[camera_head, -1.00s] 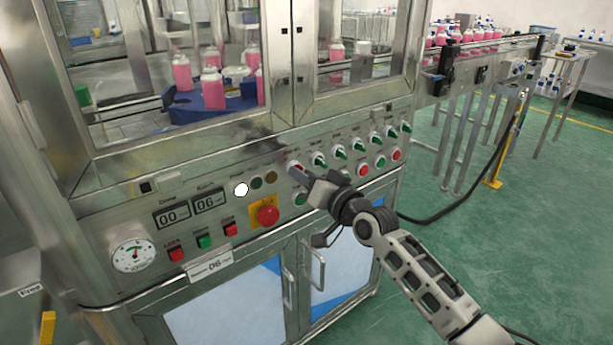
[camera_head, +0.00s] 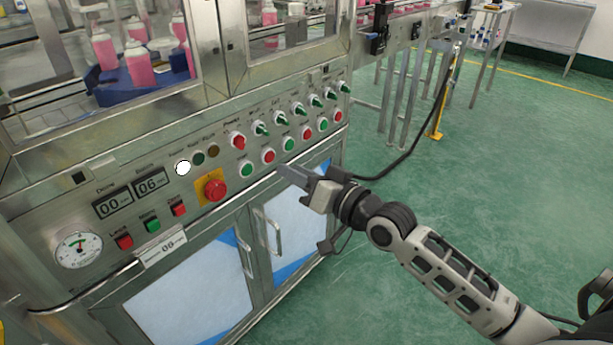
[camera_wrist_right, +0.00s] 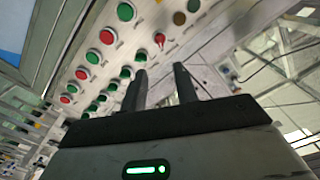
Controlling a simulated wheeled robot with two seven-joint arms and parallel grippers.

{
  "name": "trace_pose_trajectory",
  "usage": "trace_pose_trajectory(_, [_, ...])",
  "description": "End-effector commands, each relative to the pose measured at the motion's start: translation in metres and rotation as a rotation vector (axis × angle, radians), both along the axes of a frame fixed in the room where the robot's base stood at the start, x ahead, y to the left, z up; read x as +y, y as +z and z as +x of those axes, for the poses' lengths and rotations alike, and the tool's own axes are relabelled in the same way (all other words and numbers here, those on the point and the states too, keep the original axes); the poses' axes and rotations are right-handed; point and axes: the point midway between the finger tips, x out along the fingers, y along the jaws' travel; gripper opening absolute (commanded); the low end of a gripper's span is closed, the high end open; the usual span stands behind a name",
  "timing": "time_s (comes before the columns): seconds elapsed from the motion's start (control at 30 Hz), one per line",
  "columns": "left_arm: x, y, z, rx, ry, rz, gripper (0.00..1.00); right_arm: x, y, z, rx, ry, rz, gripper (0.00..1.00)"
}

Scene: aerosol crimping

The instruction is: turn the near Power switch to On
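The near Power switch (camera_head: 238,142) is a red knob on the machine's sloped control panel, at the left end of a row of green-handled switches. It also shows in the wrist view (camera_wrist_right: 159,40), uncovered, beyond the fingers. I cannot read whether it points to On or Off. My right gripper (camera_head: 284,172) is off the panel, below and to the right of the knob, apart from it. In the wrist view the two dark fingers (camera_wrist_right: 162,80) stand apart with nothing between them. My left gripper is not in view.
Lit push buttons, green (camera_head: 247,169) and red (camera_head: 268,156), run below the switches. A red emergency stop (camera_head: 215,189) on a yellow plate is lower left. Cabinet door handles (camera_head: 268,232) stick out beneath the panel.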

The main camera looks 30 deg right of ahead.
Motion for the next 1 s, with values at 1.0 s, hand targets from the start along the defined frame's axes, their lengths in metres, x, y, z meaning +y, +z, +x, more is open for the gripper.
trace_pose_trajectory(1.0, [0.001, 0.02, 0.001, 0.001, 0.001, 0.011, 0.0, 0.03, -0.06, -0.069, 0.143, 0.01, -0.165, 0.3])
